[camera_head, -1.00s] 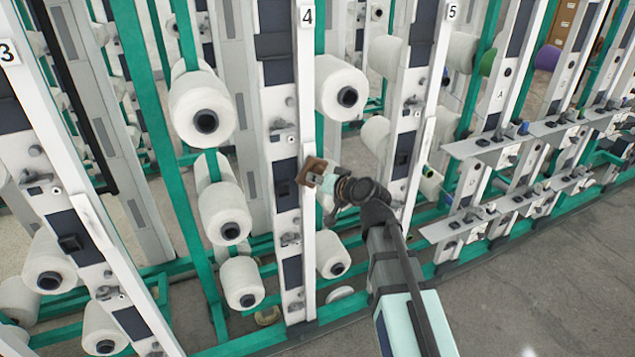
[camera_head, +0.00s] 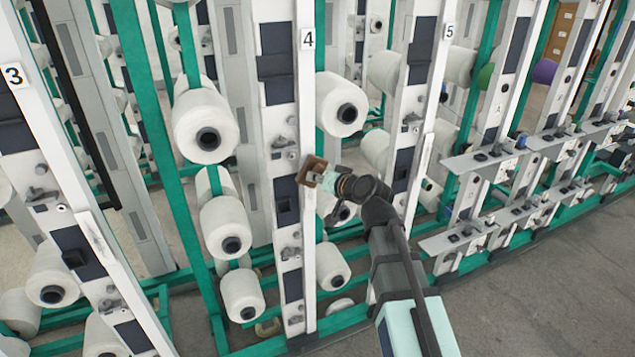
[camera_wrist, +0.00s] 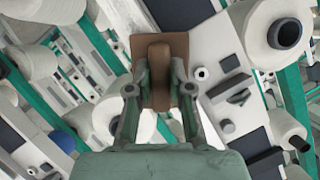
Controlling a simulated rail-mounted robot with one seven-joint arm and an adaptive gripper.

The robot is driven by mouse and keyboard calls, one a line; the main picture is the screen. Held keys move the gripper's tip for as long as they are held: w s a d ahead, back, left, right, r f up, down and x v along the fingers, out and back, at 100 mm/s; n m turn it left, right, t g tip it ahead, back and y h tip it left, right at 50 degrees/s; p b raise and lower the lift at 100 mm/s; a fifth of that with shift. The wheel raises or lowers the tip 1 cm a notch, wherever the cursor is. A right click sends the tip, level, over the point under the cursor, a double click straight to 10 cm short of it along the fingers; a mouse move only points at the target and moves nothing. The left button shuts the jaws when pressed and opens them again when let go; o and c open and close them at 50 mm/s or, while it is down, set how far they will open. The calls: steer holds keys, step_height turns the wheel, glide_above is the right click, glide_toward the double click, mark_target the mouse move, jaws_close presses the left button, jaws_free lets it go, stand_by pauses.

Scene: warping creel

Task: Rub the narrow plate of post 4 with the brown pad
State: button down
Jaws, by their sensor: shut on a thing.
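Post 4 (camera_head: 277,160) stands left of centre in the head view, with its number label (camera_head: 307,38) near the top. Its narrow plate (camera_head: 309,255) is a pale upright strip along the post's right edge. My gripper (camera_head: 323,179) is shut on the brown pad (camera_head: 311,170), which is square with a raised grip. The pad overlaps the plate's upper part in the head view; I cannot tell whether it touches. In the wrist view the pad (camera_wrist: 179,47) is between the fingertips (camera_wrist: 160,79), with a white post (camera_wrist: 215,45) just right of it.
White yarn bobbins (camera_head: 207,120) hang left of post 4, and another bobbin (camera_head: 341,104) sits close above my gripper. Post 3 (camera_head: 65,200) is at the left and post 5 (camera_head: 418,100) at the right. Shelves (camera_head: 485,155) jut out farther right. Open floor (camera_head: 540,290) lies at the lower right.

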steer(key=shift+r, duration=0.45)
steer(key=shift+f+b, duration=0.1)
steer(key=shift+b, duration=0.25)
steer(key=f+b, duration=0.3)
steer(key=shift+w+a+f, duration=0.1)
steer(key=shift+w, duration=0.1)
steer(key=shift+s+f+b, duration=0.2)
steer(key=shift+f+b, duration=4.35)
steer(key=shift+f, duration=0.65)
steer(key=shift+s, duration=0.15)
steer(key=shift+s+d, duration=0.5)
steer(key=shift+s, duration=0.35)
steer(key=shift+s+d, duration=0.45)
steer(key=shift+s, duration=0.4)
steer(key=shift+s+d, duration=0.5)
steer(key=shift+s, duration=0.35)
